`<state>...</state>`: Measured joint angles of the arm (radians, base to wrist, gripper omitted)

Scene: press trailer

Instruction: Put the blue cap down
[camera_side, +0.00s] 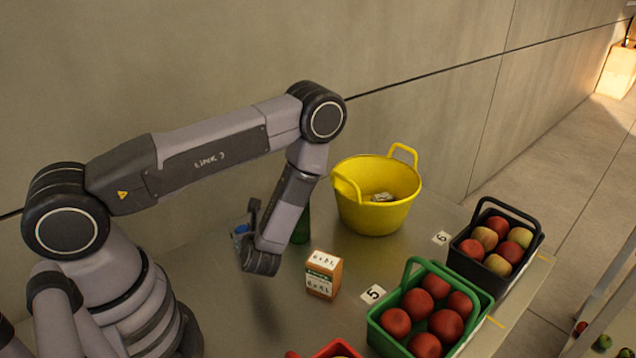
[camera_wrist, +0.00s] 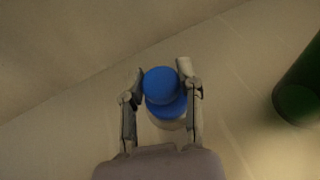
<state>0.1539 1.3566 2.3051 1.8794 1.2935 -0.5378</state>
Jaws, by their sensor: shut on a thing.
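The blue cap (camera_wrist: 160,84) is between the two fingertips of my gripper (camera_wrist: 162,90) in the wrist view. My gripper is shut on it. Just below the cap in that picture, another blue round shape and a pale part show; I cannot tell whether they are joined to it. In the side view a bit of the blue cap (camera_side: 241,230) shows at my gripper (camera_side: 247,243), which is tilted and above the metal table (camera_side: 200,268). A dark shadow lies on the table under it.
A green bottle (camera_side: 301,226) stands just right of my gripper, also at the right edge of the wrist view (camera_wrist: 301,88). Nearby are an orange and white box (camera_side: 323,275), a yellow tub (camera_side: 376,208), a green fruit basket (camera_side: 404,345) and a black one (camera_side: 482,272). A wall runs behind.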

